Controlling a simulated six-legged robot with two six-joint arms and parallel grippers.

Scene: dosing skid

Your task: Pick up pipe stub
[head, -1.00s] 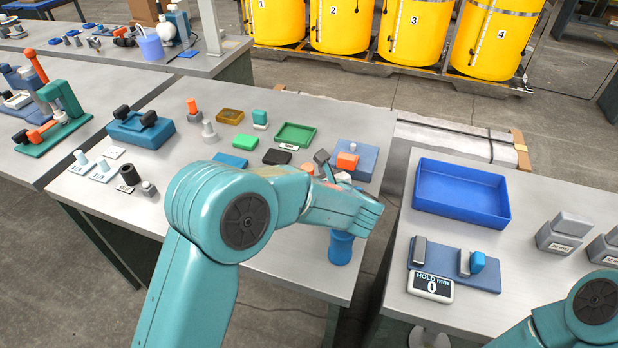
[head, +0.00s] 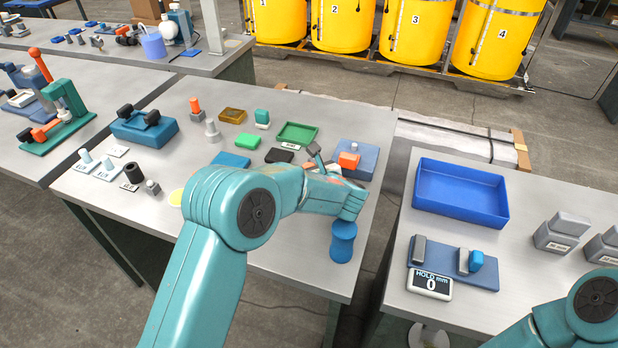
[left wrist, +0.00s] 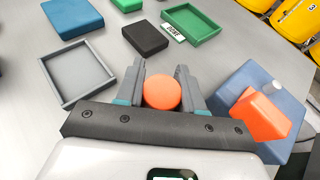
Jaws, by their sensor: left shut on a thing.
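The pipe stub (left wrist: 162,93) appears in the left wrist view as an orange round end, seen end-on. My left gripper (left wrist: 164,99) is shut on it, with one grey finger on each side. Its lower part is hidden, so I cannot tell whether it touches the table. In the head view, the left forearm and wrist hide most of the held stub and fingers. My right gripper is not in view.
A grey tray (left wrist: 80,72), black block (left wrist: 146,38) and green tray (left wrist: 207,24) lie beyond the fingers. A blue fixture with an orange block (left wrist: 258,115) is close right. A blue spool-shaped thing (head: 343,243) stands near the table's front edge.

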